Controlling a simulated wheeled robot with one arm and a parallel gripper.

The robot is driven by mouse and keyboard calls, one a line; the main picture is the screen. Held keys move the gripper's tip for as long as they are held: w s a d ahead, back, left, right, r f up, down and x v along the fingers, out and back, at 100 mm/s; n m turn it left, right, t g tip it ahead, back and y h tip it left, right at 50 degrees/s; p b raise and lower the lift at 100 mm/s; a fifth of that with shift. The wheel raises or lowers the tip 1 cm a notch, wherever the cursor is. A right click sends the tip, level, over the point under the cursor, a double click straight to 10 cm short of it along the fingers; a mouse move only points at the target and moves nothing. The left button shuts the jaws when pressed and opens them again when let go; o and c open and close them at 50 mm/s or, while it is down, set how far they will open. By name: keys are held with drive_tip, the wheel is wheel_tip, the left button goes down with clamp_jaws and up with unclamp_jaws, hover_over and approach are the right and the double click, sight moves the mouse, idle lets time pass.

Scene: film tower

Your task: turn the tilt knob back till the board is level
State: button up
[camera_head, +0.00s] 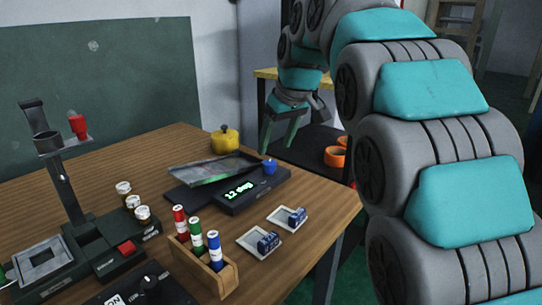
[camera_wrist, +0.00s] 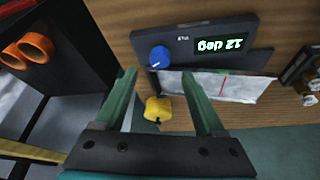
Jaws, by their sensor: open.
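The tilt unit (camera_head: 243,198) is a dark box on the table; its lit green display (camera_head: 237,191) reads 12 deg, upside down in the wrist view (camera_wrist: 221,45). The blue tilt knob (camera_head: 269,167) stands on its right end. The grey board (camera_head: 210,169) behind the display is visibly tilted. My gripper (camera_head: 277,144) is open and empty, its green fingers pointing down behind and above the knob. In the wrist view the knob (camera_wrist: 160,57) shows just beyond the gap between the fingertips (camera_wrist: 158,72), apart from them.
A yellow pot (camera_head: 225,140) stands close behind the board. Colored tubes in a wooden rack (camera_head: 203,265), two small trays with blue blocks (camera_head: 260,243), several white-capped jars (camera_head: 133,202) and a dark stand (camera_head: 65,190) occupy the front and left. Orange rings (camera_head: 335,156) lie off the table's right side.

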sight(270, 162)
drive_tip(key=x, duration=0.6)
drive_tip(key=shift+r+p, duration=0.1)
drive_tip(key=shift+p, duration=0.2)
clamp_jaws()
